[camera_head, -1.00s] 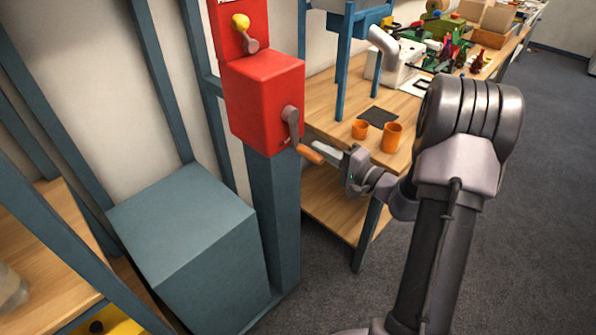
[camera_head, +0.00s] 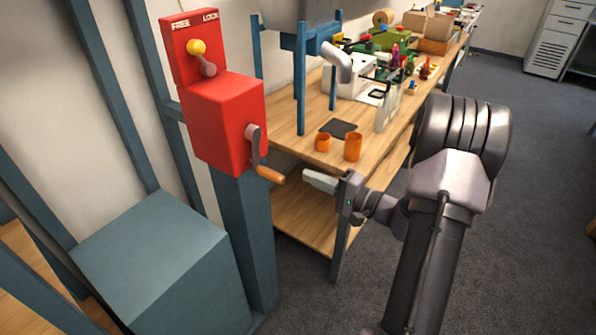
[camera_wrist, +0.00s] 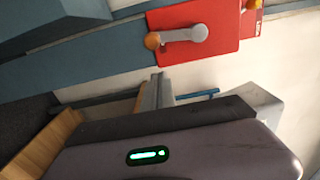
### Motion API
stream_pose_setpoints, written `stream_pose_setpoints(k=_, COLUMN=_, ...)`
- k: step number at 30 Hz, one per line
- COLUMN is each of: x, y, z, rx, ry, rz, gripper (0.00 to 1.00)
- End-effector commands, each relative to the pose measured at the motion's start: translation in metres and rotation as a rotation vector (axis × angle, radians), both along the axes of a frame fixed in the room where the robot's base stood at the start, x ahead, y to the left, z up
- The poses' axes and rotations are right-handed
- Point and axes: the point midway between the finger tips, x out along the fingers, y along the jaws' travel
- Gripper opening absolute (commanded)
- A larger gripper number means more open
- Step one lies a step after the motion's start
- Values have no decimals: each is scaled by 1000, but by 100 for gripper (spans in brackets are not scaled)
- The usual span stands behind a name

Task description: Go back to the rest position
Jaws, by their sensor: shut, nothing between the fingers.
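My gripper (camera_head: 322,182) is shut and empty in front of the workbench's near end. It is to the right of the orange crank handle (camera_head: 270,174), with a gap between them. In the wrist view, my gripper's fingers (camera_wrist: 156,90) point toward the red box (camera_wrist: 215,30), and the crank (camera_wrist: 185,34) with its orange knob lies beyond them. The red crank box (camera_head: 225,120) stands on a blue post, with a yellow-knobbed lever (camera_head: 198,50) on the plate above, marked FREE and LOCK.
The wooden workbench (camera_head: 285,137) holds two orange cups (camera_head: 353,147), a dark pad (camera_head: 341,128), a white machine and several small items. A blue-grey block (camera_head: 150,255) stands at lower left. Grey floor is clear at the right (camera_head: 540,220).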

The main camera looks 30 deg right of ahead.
Motion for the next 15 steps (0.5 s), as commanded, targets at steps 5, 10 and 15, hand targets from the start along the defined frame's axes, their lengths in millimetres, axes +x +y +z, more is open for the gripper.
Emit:
stream_pose_setpoints(k=5, x=-26, y=-11, z=0, rx=1, ry=0, rz=-3, gripper=0)
stream_pose_setpoints(k=10, x=-36, y=-14, z=0, rx=0, ry=0, rz=-1, gripper=0)
stream_pose_setpoints(k=15, x=-36, y=-14, z=0, rx=0, ry=0, rz=0, gripper=0)
